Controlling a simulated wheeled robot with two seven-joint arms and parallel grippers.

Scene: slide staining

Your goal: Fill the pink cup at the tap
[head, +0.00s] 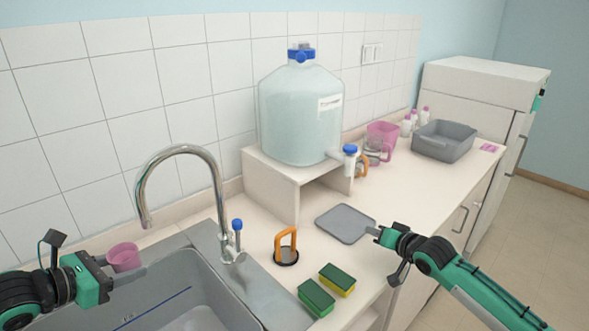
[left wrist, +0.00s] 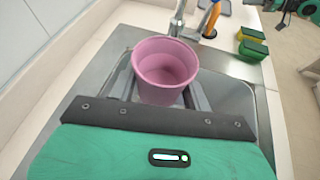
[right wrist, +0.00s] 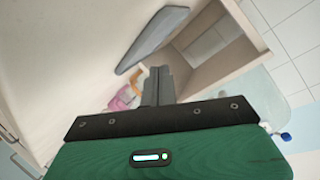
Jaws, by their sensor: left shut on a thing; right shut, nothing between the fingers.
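The pink cup (head: 123,257) is held upright by my left gripper (head: 125,271) over the left part of the sink. In the left wrist view the pink cup (left wrist: 165,70) sits between the two fingers, and its inside looks empty. The chrome tap (head: 180,150) arches over the sink, with its spout end to the right of the cup and above it. A blue-topped lever (head: 238,228) stands at the tap's base. No water stream shows. My right gripper (head: 374,232) is shut and empty, beside the grey tray on the counter; its closed fingers show in the right wrist view (right wrist: 157,85).
The sink basin (head: 185,290) lies below the cup. An orange-handled tool (head: 287,246) and two green-yellow sponges (head: 337,279) sit right of the sink. A large carboy (head: 300,115) stands on a riser behind. A flat grey tray (head: 345,223), a pink jug (head: 382,135) and a grey tub (head: 444,141) are further right.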

